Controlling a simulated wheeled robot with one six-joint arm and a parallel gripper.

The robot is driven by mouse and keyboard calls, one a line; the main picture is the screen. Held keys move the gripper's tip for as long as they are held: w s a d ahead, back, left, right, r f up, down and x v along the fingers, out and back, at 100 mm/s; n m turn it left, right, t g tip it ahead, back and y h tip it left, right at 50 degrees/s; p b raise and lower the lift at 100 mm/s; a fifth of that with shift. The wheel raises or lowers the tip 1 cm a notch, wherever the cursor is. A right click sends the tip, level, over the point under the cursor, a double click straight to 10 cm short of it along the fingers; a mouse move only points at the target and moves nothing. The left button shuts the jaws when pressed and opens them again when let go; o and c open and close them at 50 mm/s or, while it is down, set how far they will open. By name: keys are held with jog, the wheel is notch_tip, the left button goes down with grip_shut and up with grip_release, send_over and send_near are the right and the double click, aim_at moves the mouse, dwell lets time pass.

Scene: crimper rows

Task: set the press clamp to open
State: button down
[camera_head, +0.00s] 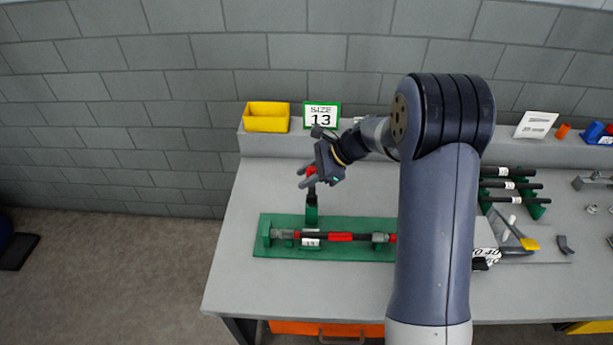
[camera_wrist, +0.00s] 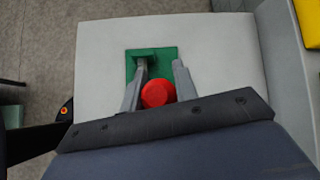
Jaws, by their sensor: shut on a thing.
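The press clamp stands on a green base plate (camera_head: 350,247) on the bench. Its dark handle (camera_head: 312,212) stands about upright at the plate's back edge and ends in a red knob (camera_head: 311,171). My gripper (camera_head: 309,177) is at the top of the handle, shut on the red knob. In the wrist view the red knob (camera_wrist: 157,93) sits between the two fingers, with the green plate (camera_wrist: 160,55) beyond. A dark rod with red bands (camera_head: 341,237) lies along the plate beside a label reading 13. My arm hides the plate's right end.
A yellow bin (camera_head: 266,117) and a green-framed "SIZE 13" sign (camera_head: 321,115) stand on the back ledge. To the right are a green rack with dark rods (camera_head: 510,185) and a yellow-tipped tool (camera_head: 528,242). The bench left of the plate is clear.

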jog(key=shift+w+r, duration=0.1)
jog(key=shift+w, duration=0.05)
jog(key=c, duration=1.1)
grip_release()
jog(key=b+v, duration=0.2)
jog(key=v, duration=0.8)
jog(key=shift+d+r, duration=0.2)
jog(key=shift+d, duration=0.15)
jog(key=shift+w, duration=0.1)
jog(key=p+x, duration=0.2)
jog(key=x, duration=0.9)
jog(key=shift+s, duration=0.4)
